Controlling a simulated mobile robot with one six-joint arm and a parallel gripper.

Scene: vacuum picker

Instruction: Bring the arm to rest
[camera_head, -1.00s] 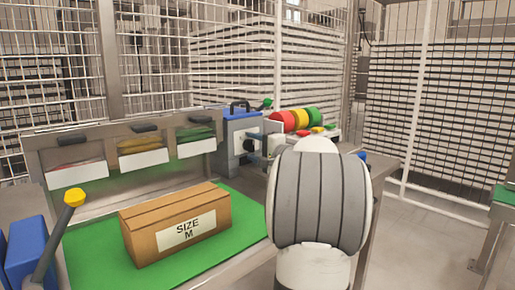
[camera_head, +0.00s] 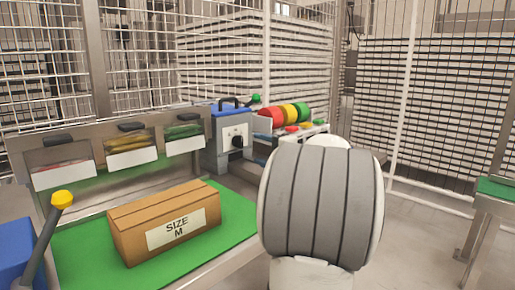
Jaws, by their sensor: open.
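My arm (camera_head: 320,207), pale with wide grey bands, stands upright in the right middle of the view and covers part of the bench. My gripper does not show; the arm's far end is hidden behind its own banded part. No held object can be seen. A closed cardboard box (camera_head: 165,222) labelled "SIZE M" lies on the green mat (camera_head: 229,208) to the left of the arm, apart from it.
A lever with a yellow knob (camera_head: 62,198) and a blue bin (camera_head: 14,252) stand at left. Behind the box are several bag holders (camera_head: 131,147). A grey-blue machine (camera_head: 232,139) and coloured rolls (camera_head: 286,116) stand behind the arm. Mesh fencing (camera_head: 410,85) encloses the area; floor shows at right.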

